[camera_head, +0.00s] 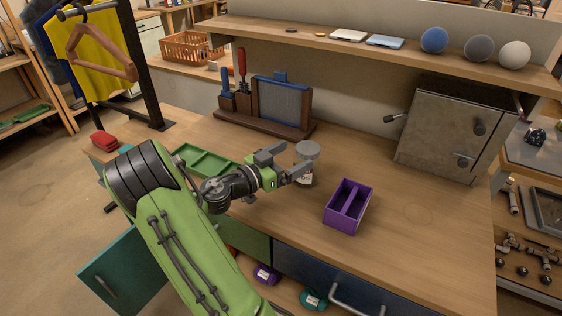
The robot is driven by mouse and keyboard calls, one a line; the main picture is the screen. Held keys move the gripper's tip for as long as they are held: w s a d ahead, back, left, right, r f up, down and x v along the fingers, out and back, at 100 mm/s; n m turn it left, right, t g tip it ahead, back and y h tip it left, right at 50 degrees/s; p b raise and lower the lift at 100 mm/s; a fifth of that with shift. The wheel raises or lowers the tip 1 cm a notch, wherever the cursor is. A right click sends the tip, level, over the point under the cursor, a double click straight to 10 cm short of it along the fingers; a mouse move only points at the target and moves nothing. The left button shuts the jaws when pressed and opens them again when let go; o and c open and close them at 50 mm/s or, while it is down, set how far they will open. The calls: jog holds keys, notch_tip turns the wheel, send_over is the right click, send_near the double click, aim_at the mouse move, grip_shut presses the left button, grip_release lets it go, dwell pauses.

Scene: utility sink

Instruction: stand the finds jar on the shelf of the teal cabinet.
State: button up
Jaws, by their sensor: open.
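The finds jar (307,173), clear with a grey lid and a pale label, stands upright on the wooden worktop near the middle. My gripper (295,161) is open, with its fingers right at the jar's left side. I cannot tell whether they touch it or how far they reach around it. A teal door (118,272) stands swung open below the worktop at lower left and appears to belong to the teal cabinet. The cabinet's inside and its shelf are mostly hidden behind my arm.
A purple divided box (346,207) stands right of the jar, and a green tray (205,161) lies left. A wooden tool rack (265,117) stands behind. A grey metal box (447,132) is at right. Purple (265,274) and teal (313,299) items sit below the worktop.

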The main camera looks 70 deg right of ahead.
jog(key=v, duration=0.4)
jog(key=shift+a, duration=0.1)
